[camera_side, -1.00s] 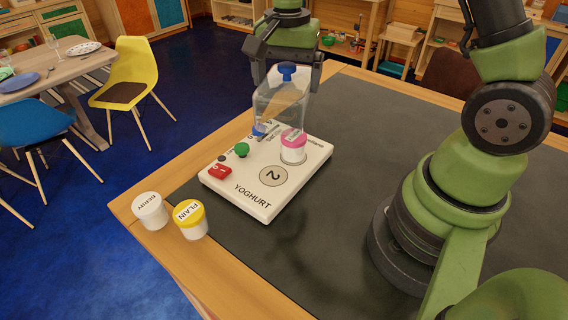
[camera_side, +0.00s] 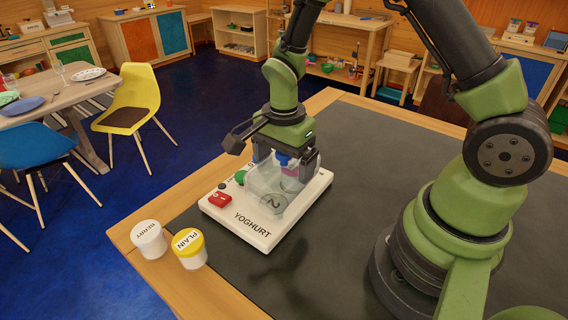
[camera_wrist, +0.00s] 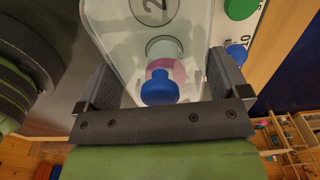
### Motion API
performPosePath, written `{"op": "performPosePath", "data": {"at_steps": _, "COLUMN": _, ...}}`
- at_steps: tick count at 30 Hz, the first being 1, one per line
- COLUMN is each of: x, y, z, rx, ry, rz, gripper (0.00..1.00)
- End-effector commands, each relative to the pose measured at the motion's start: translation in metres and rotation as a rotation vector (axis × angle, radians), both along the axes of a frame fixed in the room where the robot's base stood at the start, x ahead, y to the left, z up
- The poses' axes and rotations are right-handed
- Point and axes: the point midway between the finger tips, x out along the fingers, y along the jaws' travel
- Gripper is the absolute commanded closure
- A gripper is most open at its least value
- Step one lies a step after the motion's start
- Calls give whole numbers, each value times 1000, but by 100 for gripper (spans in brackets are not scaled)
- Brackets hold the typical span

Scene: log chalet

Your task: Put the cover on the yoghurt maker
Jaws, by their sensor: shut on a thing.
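The cover (camera_side: 264,182) is a clear box with a blue knob (camera_side: 283,158) on top. My gripper (camera_side: 288,167) is shut on the cover, one finger on each side, with the knob between them in the wrist view (camera_wrist: 160,88). The cover is low over the white yoghurt maker (camera_side: 248,227), above its round "2" spot. A pink-lidded jar (camera_side: 291,182) on the maker shows through the clear wall. I cannot tell whether the cover's lower rim touches the maker.
A white-lidded berry jar (camera_side: 149,240) and a yellow-lidded plain jar (camera_side: 189,249) stand left of the maker on the wooden table edge. A red switch (camera_side: 220,199) and green knob (camera_side: 240,177) sit on the maker's left. The dark mat (camera_side: 350,230) is clear to the right.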

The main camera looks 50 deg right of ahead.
Motion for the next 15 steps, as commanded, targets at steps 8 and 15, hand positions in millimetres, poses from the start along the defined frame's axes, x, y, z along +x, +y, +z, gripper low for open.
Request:
{"op": "performPosePath", "data": {"at_steps": 8, "x": 0, "y": 0, "z": -9, "rx": 0, "ry": -1, "rz": 0, "gripper": 33}}
{"op": "performPosePath", "data": {"at_steps": 15, "x": 0, "y": 0, "z": -12, "rx": 0, "ry": -1, "rz": 0, "gripper": 0}}
